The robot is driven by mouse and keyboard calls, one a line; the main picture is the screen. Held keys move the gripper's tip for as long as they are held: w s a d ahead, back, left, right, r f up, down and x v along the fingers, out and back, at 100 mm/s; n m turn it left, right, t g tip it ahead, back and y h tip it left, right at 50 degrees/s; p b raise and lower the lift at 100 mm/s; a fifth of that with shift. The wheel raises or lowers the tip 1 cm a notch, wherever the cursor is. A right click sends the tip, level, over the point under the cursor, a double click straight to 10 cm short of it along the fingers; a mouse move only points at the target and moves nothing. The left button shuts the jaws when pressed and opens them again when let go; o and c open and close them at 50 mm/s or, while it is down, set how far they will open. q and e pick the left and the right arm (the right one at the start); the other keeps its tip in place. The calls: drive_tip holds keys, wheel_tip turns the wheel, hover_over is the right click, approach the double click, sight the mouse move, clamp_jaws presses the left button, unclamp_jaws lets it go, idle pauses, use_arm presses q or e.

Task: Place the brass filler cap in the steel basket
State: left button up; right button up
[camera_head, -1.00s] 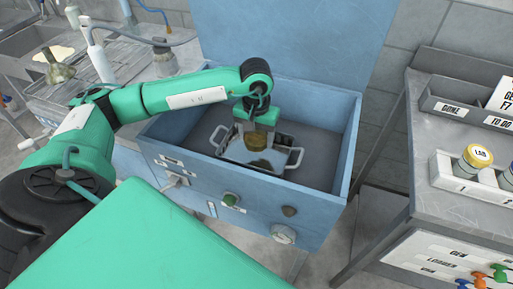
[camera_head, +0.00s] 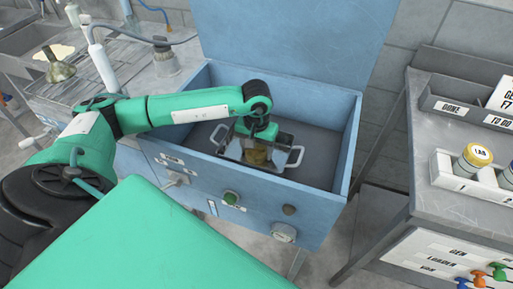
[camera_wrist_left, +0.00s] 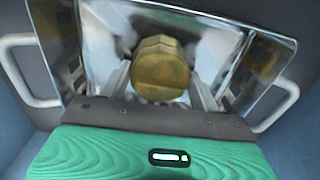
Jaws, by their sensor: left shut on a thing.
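The brass filler cap (camera_head: 256,156) is held by my left gripper (camera_head: 257,147), which is shut on it. In the left wrist view the brass cap (camera_wrist_left: 160,70) sits between the two fingertips. The shiny steel basket (camera_head: 229,149), with a white handle at each end, stands in the blue bin. The gripper and cap are down inside the basket's outline, and the basket also surrounds them in the left wrist view (camera_wrist_left: 105,45). I cannot tell whether the cap touches the basket floor. My right gripper is not in view.
The blue bin (camera_head: 345,150) has high walls and a raised lid (camera_head: 300,40) behind. A grey bench (camera_head: 470,215) at right carries a white rack (camera_head: 465,187) with jars. A drainer with a funnel (camera_head: 56,66) and a white bottle is at left.

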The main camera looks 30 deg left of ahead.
sight(257, 146)
use_arm(q)
drive_tip(key=o, duration=1.2)
drive_tip(key=shift+r, duration=0.35)
wheel_tip(257, 146, up, 4)
drive_tip(key=shift+f, duration=0.25)
wheel_tip(257, 146, up, 8)
drive_tip(key=shift+b, duration=0.4)
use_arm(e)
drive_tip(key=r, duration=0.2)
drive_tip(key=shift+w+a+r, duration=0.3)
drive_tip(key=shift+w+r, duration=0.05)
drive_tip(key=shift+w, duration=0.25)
